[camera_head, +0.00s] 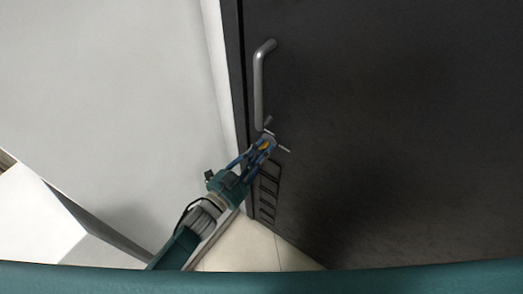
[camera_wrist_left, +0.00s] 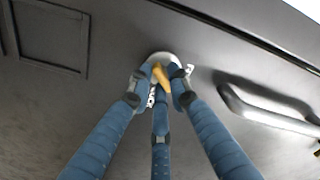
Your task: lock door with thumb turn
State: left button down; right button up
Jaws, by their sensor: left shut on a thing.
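A dark door (camera_head: 390,120) fills the right of the head view. My left gripper (camera_head: 265,143) is at the door below the pull handle. In the left wrist view its blue fingers (camera_wrist_left: 161,85) are closed around a small yellow-gold thumb turn (camera_wrist_left: 163,78). The thumb turn sits on a pale round plate (camera_wrist_left: 162,58) on the door face, partly hidden by the fingers. My right gripper does not show in either view.
A silver pull handle (camera_head: 259,85) stands out from the door above my left gripper; it also shows in the left wrist view (camera_wrist_left: 265,108). A pale wall (camera_head: 110,100) lies left of the door. A louvred panel (camera_head: 268,193) is low on the door. Light floor tiles (camera_head: 245,245) show below.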

pick_arm(q)
jog(key=m, duration=0.2)
jog(key=m+b, duration=0.1)
jog(key=m, duration=0.2)
jog(key=shift+f+m, duration=0.25)
jog(key=shift+m, duration=0.05)
jog(key=shift+a+m+b, duration=0.1)
jog(key=shift+m+b, duration=0.85)
jog(key=shift+m, duration=1.25)
jog(key=c, duration=1.7)
grip_release()
jog(key=shift+r, duration=0.1)
jog(key=v, duration=1.2)
